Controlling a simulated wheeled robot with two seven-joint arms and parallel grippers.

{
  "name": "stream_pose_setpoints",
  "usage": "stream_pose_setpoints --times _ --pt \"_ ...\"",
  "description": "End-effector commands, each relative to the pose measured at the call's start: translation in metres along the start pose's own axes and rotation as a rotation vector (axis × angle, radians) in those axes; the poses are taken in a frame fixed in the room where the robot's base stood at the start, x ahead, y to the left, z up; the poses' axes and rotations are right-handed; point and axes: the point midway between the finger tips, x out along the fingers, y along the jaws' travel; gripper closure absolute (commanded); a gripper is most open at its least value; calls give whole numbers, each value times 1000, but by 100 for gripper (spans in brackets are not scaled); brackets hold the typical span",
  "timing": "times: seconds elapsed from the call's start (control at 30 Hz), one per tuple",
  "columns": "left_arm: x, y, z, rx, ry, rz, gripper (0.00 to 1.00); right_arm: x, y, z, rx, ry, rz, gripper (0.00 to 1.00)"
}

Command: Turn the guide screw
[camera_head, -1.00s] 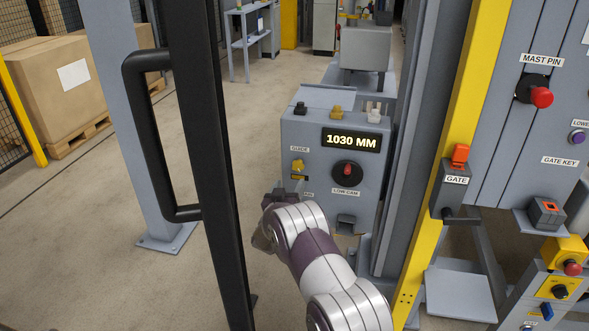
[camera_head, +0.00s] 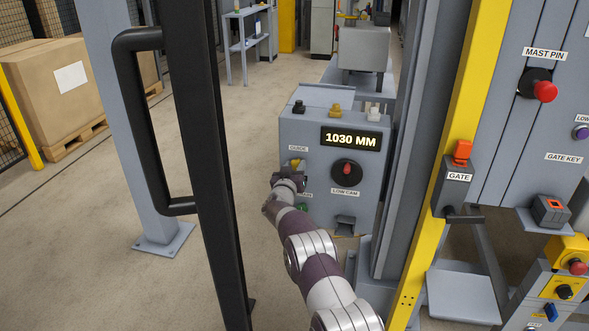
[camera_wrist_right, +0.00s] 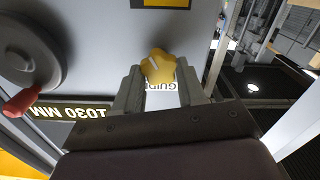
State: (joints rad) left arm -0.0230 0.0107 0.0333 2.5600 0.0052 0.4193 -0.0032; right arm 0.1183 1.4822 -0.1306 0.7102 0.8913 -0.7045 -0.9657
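The guide screw is a small yellow knob (camera_head: 296,163) under the GUIDE label on the front of a grey control box (camera_head: 362,205). My right gripper (camera_head: 290,172) is at the knob and partly hides it in the head view. In the right wrist view the yellow knob (camera_wrist_right: 158,67) lies between the tips of the two fingers of my right gripper (camera_wrist_right: 159,72). The fingers stand apart, with the GUIDE label showing between them; I see no clear grip on the knob. My left gripper is not in view.
A black LOW-CAM dial (camera_head: 346,173) with a red handle is right of the knob, below the 1030 MM display (camera_head: 351,139). A black upright with a handle (camera_head: 150,120) stands on the left. A yellow post (camera_head: 470,110) and the GATE switch (camera_head: 456,180) are on the right.

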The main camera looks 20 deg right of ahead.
Motion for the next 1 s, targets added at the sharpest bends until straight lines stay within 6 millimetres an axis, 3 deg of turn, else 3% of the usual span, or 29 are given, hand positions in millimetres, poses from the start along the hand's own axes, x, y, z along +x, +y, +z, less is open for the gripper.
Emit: stream_pose_setpoints --times 0.03,0.07,0.47,1.0 --pt "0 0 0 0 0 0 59 0 0 0 0 0 0 83" --pt "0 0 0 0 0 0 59 0 0 0 0 0 0 90" --pt "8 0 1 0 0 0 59 0 0 1 65 2 1 90" --pt "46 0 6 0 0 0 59 0 2 3 520 2 0 90"
